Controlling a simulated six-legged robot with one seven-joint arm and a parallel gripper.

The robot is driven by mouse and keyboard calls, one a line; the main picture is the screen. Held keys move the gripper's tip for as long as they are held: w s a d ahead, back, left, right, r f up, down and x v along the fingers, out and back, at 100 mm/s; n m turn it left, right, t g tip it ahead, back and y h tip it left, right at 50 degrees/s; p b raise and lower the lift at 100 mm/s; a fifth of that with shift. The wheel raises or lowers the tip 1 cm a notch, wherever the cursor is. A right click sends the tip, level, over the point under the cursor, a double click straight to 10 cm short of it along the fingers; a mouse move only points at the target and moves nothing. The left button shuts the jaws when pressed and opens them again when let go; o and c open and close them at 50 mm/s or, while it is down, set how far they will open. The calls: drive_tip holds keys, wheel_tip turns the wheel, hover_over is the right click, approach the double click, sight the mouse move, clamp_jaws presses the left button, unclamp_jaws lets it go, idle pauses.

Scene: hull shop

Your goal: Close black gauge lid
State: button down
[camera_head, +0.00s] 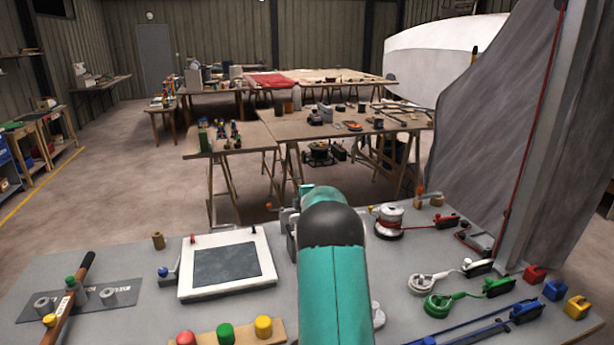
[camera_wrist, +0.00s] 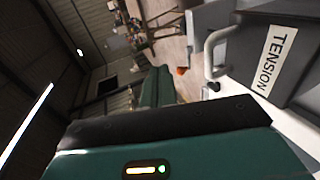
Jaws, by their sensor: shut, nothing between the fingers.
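In the wrist view a dark grey panel (camera_wrist: 240,75) fills the upper right, with a pale bar handle (camera_wrist: 211,52) on its left and a white label reading TENSION. It looks like the gauge lid or its housing; I cannot tell how far the lid stands open. My gripper (camera_wrist: 157,72) is shut and empty, its teal fingers together left of the handle and seemingly apart from it. In the head view my teal arm hides most of the gauge and gripper; only a grey edge (camera_head: 291,222) shows left of the arm.
The grey bench top (camera_head: 130,260) holds a framed dark panel (camera_head: 228,264) left of my arm and a wooden strip with coloured knobs (camera_head: 226,333) in front. A spool (camera_head: 388,220) and coiled cords (camera_head: 450,303) lie to the right. Trestle tables stand beyond.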

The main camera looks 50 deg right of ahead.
wheel_tip(320, 180, up, 10)
drive_tip(key=s, duration=0.1)
drive_tip(key=shift+s+a, duration=0.3)
drive_tip(key=shift+a, duration=0.15)
drive_tip(key=a+r+m+h, duration=0.1)
drive_tip(key=a+r+m, duration=0.2)
drive_tip(key=a+r, duration=0.6)
drive_tip(key=s+a+r+m+g, duration=0.1)
drive_tip(key=s+a+m, duration=0.2)
drive_tip(key=a, duration=0.5)
drive_tip(key=s+a+r+m+g, duration=0.15)
drive_tip(key=s+a, duration=0.25)
drive_tip(key=a, duration=0.5)
drive_tip(key=s+a+f+m+g+y, duration=0.2)
drive_tip(key=s+a+f+y, duration=0.2)
drive_tip(key=s+a, duration=0.9)
drive_tip(key=s+a+f+m+g+y, duration=0.2)
drive_tip(key=s+a+f+y, duration=0.1)
drive_tip(key=s+a+f, duration=0.6)
drive_tip(key=s+a, duration=0.4)
drive_tip(key=a, duration=0.3)
drive_tip(key=shift+s+a+m+y, duration=0.15)
drive_tip(key=shift+a+m+y, duration=0.1)
drive_tip(key=shift+m+y, duration=0.15)
